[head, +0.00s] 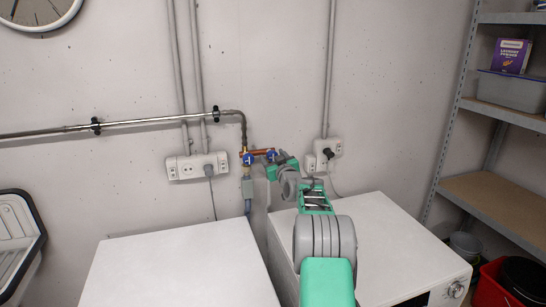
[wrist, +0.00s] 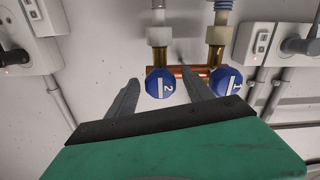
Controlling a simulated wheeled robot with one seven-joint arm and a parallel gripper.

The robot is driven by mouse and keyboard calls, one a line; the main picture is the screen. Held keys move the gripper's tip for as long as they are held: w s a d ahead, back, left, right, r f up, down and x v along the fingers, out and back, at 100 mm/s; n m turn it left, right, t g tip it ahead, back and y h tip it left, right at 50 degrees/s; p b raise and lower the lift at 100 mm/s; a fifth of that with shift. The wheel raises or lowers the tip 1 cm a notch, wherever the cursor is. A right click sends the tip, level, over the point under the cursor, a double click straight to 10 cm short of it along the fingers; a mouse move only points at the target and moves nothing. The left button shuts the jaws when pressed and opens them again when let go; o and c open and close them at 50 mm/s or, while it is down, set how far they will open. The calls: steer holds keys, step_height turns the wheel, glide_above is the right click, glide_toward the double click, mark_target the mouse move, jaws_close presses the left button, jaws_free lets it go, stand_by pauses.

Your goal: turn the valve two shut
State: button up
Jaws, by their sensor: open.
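Valve two (wrist: 160,83) is a round blue knob marked 2, with a white stripe running up and down in the wrist view. It sits on a brass fitting at the copper pipe; in the head view it is the right blue knob (head: 271,155). My gripper (wrist: 160,78) is open, one finger on each side of valve two, and gaps show between fingers and knob. In the head view my gripper (head: 279,166) is just right of that knob and hides part of its surroundings. Whether it touches the knob from depth, I cannot tell.
Valve one (wrist: 226,80), a similar blue knob, is close beside the right finger. The copper pipe (wrist: 190,71) runs behind both. Sockets (head: 197,166) flank the valves on the wall. Two white machines (head: 180,265) stand below; shelves (head: 500,200) are at right.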

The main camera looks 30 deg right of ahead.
steer(key=shift+c, duration=0.6)
jaws_close()
